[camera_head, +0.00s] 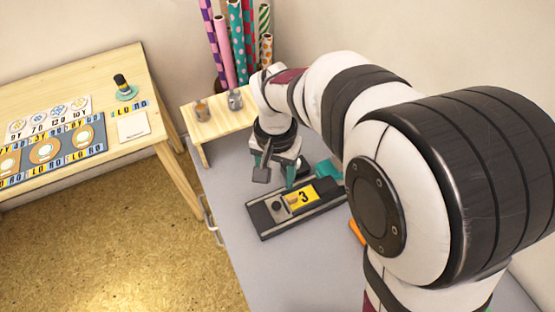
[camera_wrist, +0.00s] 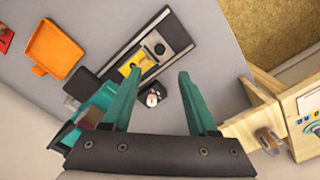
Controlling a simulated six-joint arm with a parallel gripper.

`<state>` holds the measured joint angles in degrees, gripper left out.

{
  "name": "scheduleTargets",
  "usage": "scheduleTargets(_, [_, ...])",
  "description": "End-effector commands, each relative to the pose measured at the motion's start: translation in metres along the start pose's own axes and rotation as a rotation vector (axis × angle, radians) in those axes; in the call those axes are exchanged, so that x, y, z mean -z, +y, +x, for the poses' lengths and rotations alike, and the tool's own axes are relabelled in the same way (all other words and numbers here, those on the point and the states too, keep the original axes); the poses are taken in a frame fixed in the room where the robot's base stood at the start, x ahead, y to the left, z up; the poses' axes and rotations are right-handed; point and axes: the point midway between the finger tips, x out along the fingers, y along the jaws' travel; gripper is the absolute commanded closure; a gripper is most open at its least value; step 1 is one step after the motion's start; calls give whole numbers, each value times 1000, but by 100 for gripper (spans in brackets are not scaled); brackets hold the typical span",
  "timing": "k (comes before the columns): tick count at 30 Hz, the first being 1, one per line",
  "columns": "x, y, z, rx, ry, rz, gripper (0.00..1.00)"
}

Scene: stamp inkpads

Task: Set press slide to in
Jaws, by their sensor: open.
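The press slide appears to be part of a long black and grey device (camera_head: 268,221) on the grey table. It has a dark round knob or hole (camera_head: 277,206) and a yellow plate marked 3 (camera_head: 300,198). In the wrist view the device (camera_wrist: 180,35) lies beyond my fingertips, with its round black part (camera_wrist: 160,48) and yellow plate (camera_wrist: 132,66) visible. I cannot tell the slide's position. My gripper (camera_head: 277,176) is open and empty above the device's far side. Its teal fingers (camera_wrist: 158,74) are apart, with nothing between the tips.
A small round-topped dark object (camera_wrist: 152,97) stands beside the device. An orange tray (camera_wrist: 55,48) lies left in the wrist view. A low wooden stand (camera_head: 212,122) with two small jars and several patterned rolls are behind. Grey table is clear in front of the device.

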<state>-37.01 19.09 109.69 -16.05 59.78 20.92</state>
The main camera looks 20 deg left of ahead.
Motion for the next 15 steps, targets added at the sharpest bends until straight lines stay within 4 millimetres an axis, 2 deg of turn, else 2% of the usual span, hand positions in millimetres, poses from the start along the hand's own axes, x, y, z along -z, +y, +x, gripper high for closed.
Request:
scheduleTargets(3, [0, 0, -24, 2, 3, 0, 41])
scheduleTargets(6, [0, 0, -34, 0, 0, 1, 41])
scheduleTargets(15, [0, 0, -37, -1, -1, 1, 41])
